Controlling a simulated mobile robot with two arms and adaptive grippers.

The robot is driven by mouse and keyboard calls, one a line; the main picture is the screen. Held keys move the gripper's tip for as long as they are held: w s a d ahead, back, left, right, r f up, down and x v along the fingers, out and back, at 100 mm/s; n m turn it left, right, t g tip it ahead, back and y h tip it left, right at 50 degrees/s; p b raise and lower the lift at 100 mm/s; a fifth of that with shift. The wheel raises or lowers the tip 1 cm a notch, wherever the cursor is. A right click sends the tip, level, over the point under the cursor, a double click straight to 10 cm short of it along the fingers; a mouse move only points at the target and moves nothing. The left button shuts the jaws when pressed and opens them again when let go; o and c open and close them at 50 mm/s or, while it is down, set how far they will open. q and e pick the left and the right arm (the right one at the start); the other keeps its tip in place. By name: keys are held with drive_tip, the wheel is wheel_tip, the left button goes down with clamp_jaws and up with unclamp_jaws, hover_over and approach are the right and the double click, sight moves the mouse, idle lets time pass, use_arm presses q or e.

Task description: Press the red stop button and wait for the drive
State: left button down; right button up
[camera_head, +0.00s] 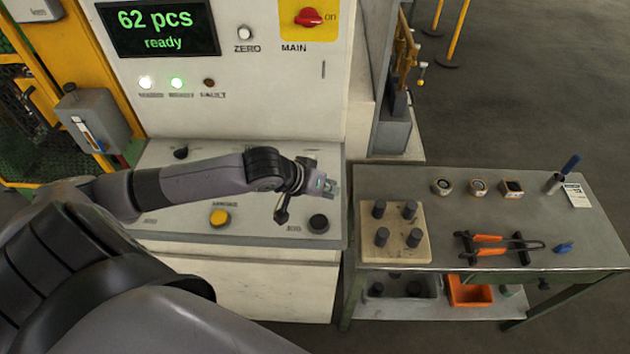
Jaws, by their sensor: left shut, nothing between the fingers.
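I cannot make out a red stop button; the left arm covers part of the control desk (178,245). A yellow button (219,217) sits on the desk left of my left gripper, and a black button (318,223) marked JOG sits to its right. My right gripper is out of view.

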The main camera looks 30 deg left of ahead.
use_arm(q)
drive_tip(key=w+a+r+n+t, duration=0.1)
drive_tip(key=w+a+r+n, duration=0.2)
drive_tip(key=a, duration=0.5)
wheel_tip(320, 180, up, 2)
drive_tip(key=shift+w+r+y, duration=0.1)
drive_tip(key=shift+w+y, duration=0.2)
drive_tip(key=shift+w, duration=0.3)
wheel_tip(320, 180, down, 7)
drive_tip(key=b, duration=0.7)
drive_tip(key=shift+r, duration=0.15)
drive_tip(key=shift+f+b, duration=0.3)
drive_tip(key=shift+f, duration=0.8)
drive_tip(key=shift+f, duration=0.1)
drive_tip(key=shift+f, duration=0.25)
